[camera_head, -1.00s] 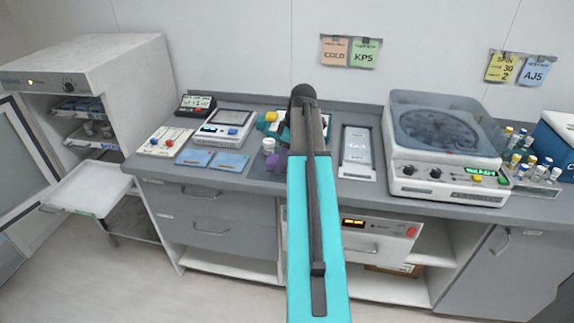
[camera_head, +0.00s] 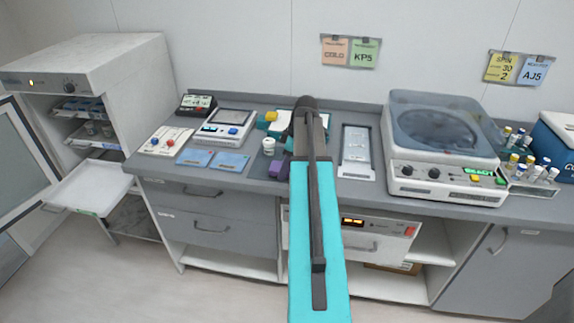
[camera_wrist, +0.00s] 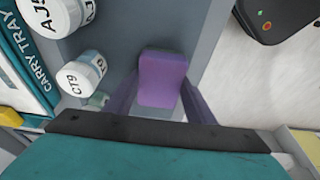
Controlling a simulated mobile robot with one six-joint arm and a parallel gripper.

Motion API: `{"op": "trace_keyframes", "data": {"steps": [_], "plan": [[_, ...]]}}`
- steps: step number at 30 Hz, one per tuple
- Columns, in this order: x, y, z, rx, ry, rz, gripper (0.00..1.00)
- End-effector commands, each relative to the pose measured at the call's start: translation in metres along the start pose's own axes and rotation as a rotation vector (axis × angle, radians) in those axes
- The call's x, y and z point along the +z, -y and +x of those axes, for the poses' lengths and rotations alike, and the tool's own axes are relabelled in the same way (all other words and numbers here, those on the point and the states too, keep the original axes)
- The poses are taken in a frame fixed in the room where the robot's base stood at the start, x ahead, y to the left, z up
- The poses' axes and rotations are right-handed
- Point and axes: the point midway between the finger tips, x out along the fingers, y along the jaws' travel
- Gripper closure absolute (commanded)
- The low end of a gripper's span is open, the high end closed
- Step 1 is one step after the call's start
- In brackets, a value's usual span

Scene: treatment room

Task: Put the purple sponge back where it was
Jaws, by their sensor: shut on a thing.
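The purple sponge (camera_wrist: 162,78) sits between the two fingers of my gripper (camera_wrist: 160,88) in the wrist view, over the grey counter close to its front edge. The gripper is shut on it. Whether the sponge touches the counter is hard to tell. A white jar marked CT9 (camera_wrist: 82,75) stands beside it. The teal carry tray (camera_wrist: 22,62) lies beyond the jars and is partly hidden by my arm in the head view.
Blue pads (camera_head: 228,161) and a scale (camera_head: 224,127) lie to the left. A pale plate (camera_head: 357,150) and a centrifuge (camera_head: 443,145) stand to the right. Sample vials (camera_head: 534,170) are at the far right. A bare strip of counter runs along the front edge.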

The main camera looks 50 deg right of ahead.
Motion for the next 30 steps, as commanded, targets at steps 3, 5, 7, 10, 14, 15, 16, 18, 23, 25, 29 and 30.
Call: {"op": "trace_keyframes", "data": {"steps": [3, 5, 7, 10, 14, 15, 16, 18, 23, 25, 29, 30], "plan": [[0.0, 0.0, 0.001, 0.0, 0.0, 0.0, 0.72], [0.001, 0.0, 0.003, 0.0, 0.0, 0.0, 0.72], [0.001, 0.0, 0.003, 0.0, 0.0, 0.0, 0.47], [0.001, 0.0, 0.003, 0.0, 0.0, 0.0, 0.32], [0.001, 0.0, 0.003, 0.0, 0.0, 0.0, 0.32], [0.001, 0.0, 0.003, 0.0, 0.0, 0.0, 0.32], [0.001, 0.0, 0.003, 0.0, 0.0, 0.0, 0.32], [0.001, 0.0, 0.003, 0.0, 0.0, 0.0, 0.32], [0.0, 0.0, -0.002, 0.0, 0.0, 0.0, 0.32], [0.0, 0.0, -0.003, 0.0, 0.0, 0.001, 0.32], [0.0, -0.001, -0.012, 0.0, 0.0, 0.001, 0.32], [0.0, -0.001, -0.016, 0.001, 0.0, 0.001, 0.32]]}}
